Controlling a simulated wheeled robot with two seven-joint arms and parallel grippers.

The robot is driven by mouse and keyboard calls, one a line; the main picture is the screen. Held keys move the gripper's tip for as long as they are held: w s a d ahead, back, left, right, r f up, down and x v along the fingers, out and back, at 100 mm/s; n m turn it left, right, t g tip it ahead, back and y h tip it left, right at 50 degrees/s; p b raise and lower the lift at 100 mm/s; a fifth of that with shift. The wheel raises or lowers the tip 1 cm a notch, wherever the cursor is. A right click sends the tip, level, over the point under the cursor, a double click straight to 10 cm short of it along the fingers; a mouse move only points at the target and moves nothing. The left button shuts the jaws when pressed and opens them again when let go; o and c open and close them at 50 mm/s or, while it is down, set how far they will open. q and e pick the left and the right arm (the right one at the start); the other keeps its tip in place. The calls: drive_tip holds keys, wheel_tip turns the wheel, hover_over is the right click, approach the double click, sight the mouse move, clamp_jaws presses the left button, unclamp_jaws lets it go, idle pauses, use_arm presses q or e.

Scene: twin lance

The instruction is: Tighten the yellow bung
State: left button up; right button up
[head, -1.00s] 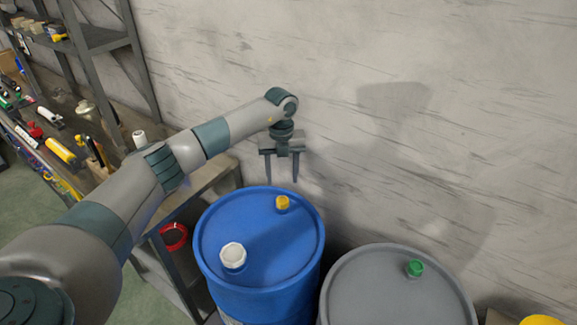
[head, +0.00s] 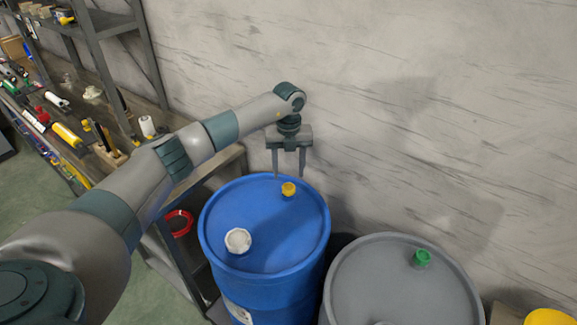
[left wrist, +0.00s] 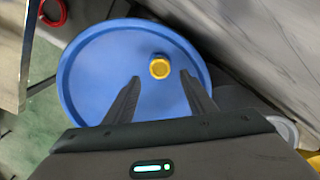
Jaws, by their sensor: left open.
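The yellow bung (head: 289,188) sits upright on the lid of the blue drum (head: 262,215), near its back edge. It also shows in the left wrist view (left wrist: 160,67), ahead of and between the two fingers. My left gripper (head: 289,177) is open and empty. My right gripper is not in view.
A white cap (head: 238,241) is on the same blue lid. A grey drum (head: 385,285) with a green bung (head: 421,258) stands to the right. A workbench with several tools is at left, and a wall (head: 400,110) rises close behind the drums.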

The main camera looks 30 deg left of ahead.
sight(288, 186)
use_arm(q)
drive_tip(key=shift+f+b, duration=1.85)
drive_tip(key=shift+f, duration=1.5)
